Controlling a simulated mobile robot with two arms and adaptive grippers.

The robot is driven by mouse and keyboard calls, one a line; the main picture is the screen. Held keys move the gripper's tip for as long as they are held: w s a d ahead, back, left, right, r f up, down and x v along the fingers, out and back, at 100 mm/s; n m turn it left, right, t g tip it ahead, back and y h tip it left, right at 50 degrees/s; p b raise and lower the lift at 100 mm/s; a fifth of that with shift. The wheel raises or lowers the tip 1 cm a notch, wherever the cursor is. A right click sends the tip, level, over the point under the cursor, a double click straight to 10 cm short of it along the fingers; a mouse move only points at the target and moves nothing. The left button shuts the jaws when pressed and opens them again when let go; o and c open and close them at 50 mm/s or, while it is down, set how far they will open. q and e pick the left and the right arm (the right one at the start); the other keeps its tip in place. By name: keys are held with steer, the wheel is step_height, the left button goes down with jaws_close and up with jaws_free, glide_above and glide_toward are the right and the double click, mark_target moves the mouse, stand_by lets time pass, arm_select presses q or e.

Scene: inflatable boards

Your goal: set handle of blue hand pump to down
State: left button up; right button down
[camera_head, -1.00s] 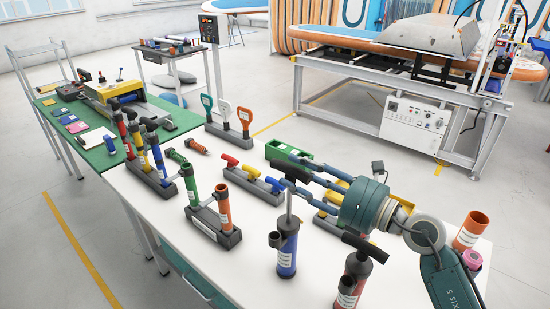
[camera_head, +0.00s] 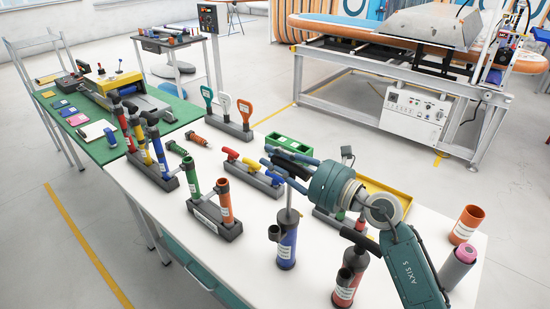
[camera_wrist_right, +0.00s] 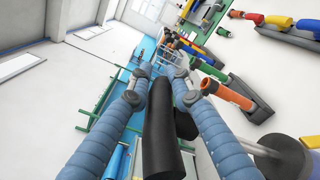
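The blue hand pump (camera_head: 287,247) stands upright at the front of the white table. Its thin rod shows above the body, and its black handle (camera_head: 299,186) is up at the rod's top, well above the body. My right gripper (camera_head: 277,168) is at that handle, its fingers pointing left. In the right wrist view the black handle (camera_wrist_right: 160,135) lies between the blue fingers of my gripper (camera_wrist_right: 158,72), which are apart, with a gap seen beside the handle. Contact cannot be told. My left gripper is not in view.
A red hand pump (camera_head: 345,288) with a black handle stands just right of the blue one, under my arm. Left of it is a rack (camera_head: 215,218) with green and orange tubes. A yellow tray (camera_head: 385,195) and an orange cup (camera_head: 466,224) are on the right.

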step_height(320, 180, down, 4)
steer(key=b, duration=0.2)
steer(key=shift+b, duration=0.3)
steer(key=shift+w, duration=0.1)
steer(key=c, duration=1.6)
jaws_free()
steer(key=shift+r, duration=0.15)
step_height(320, 180, up, 10)
